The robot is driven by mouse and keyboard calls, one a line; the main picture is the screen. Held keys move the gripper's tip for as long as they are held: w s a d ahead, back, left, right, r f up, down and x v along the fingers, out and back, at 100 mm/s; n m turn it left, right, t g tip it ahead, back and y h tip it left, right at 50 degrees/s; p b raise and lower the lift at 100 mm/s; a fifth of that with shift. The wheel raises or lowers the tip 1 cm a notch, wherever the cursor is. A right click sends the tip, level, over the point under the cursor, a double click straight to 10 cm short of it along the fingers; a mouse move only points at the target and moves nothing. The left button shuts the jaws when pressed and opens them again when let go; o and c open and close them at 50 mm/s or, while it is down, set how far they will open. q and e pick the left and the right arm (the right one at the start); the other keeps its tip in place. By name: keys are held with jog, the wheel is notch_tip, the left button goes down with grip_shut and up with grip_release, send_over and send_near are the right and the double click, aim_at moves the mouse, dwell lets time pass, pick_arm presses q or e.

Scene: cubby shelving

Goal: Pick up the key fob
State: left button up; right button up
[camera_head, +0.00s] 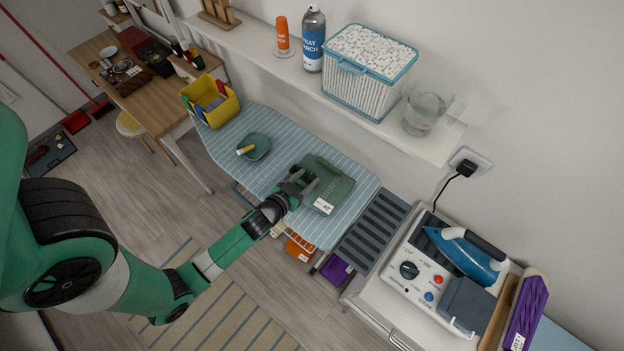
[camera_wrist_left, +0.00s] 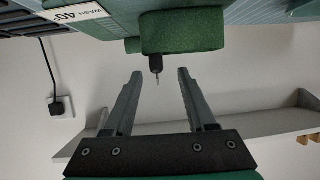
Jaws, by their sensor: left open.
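A small dark piece with a thin metal tip (camera_wrist_left: 156,66), which looks like the key fob, shows in the left wrist view. It is at the edge of a green block (camera_wrist_left: 183,32), just beyond and between my left fingertips. Most of it is hidden, so I cannot tell its full shape. In the head view I cannot make it out; my left gripper (camera_head: 300,184) is over the green tray-like item (camera_head: 336,187) with a "40°" label on the striped ironing board (camera_head: 222,150). The left gripper is open and empty, its fingers apart in the wrist view (camera_wrist_left: 156,78). My right gripper is not in view.
A small green dish (camera_head: 262,147) with a yellow-tipped item and a yellow bin (camera_head: 228,107) are on the board. A white wall shelf (camera_head: 260,48) runs behind, with a spray can (camera_head: 313,40) and a lidded basket (camera_head: 366,75). An iron (camera_head: 468,258) stands at right.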

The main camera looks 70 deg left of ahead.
aim_at(314, 174)
pick_arm(q)
jog(key=shift+b+x, duration=0.4)
jog(key=shift+x, duration=2.65)
jog(key=shift+d, duration=0.2)
grip_shut()
